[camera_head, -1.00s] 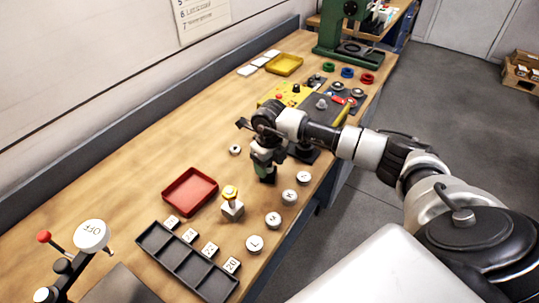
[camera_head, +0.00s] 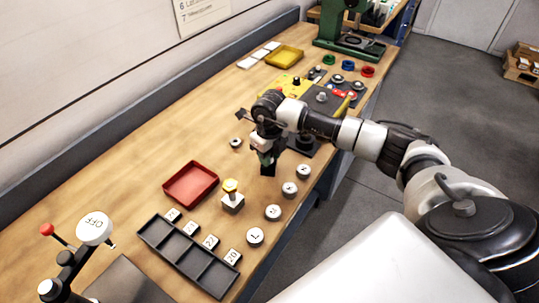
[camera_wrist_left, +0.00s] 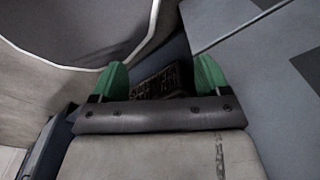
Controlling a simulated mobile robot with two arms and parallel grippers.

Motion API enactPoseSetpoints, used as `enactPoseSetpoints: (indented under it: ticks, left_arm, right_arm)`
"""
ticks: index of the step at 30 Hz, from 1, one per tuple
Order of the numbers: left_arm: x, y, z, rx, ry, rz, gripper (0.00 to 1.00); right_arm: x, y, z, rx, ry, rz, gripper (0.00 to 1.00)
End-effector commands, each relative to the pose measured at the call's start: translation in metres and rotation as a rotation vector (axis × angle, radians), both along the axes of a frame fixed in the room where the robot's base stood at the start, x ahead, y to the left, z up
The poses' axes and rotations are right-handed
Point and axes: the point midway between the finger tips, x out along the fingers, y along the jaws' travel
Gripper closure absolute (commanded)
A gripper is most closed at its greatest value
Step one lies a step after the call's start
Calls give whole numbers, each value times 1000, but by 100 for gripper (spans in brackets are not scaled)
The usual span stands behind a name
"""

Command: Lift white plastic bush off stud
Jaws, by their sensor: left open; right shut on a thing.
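My right gripper (camera_head: 265,158) points down over the bench in the head view. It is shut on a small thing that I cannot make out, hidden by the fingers. A dark block (camera_head: 268,170) shows just below the fingertips. A short stud with a yellow top (camera_head: 231,187) rises from a pale block (camera_head: 232,204) nearer the camera, apart from the gripper. I cannot pick out the white bush for certain. My left gripper (camera_wrist_left: 160,82) shows in the left wrist view with green fingertips apart and nothing between them; it is outside the head view.
A red tray (camera_head: 190,184) and a black compartment tray (camera_head: 188,257) lie nearby. Several lettered discs (camera_head: 255,236) line the bench's right edge. A small ring (camera_head: 235,143) lies left of the gripper. A yellow tray (camera_head: 285,57) and green machine (camera_head: 345,40) stand farther back.

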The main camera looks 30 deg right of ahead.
Motion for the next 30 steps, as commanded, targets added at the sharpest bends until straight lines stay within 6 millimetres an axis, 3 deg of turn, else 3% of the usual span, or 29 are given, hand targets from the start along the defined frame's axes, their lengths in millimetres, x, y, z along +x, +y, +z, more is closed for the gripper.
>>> enactPoseSetpoints:
  ticks: [30]
  left_arm:
    - [1, 0, 28, 0, -2, 0, 24]
  right_arm:
    - [0, 0, 43, 0, 0, 0, 93]
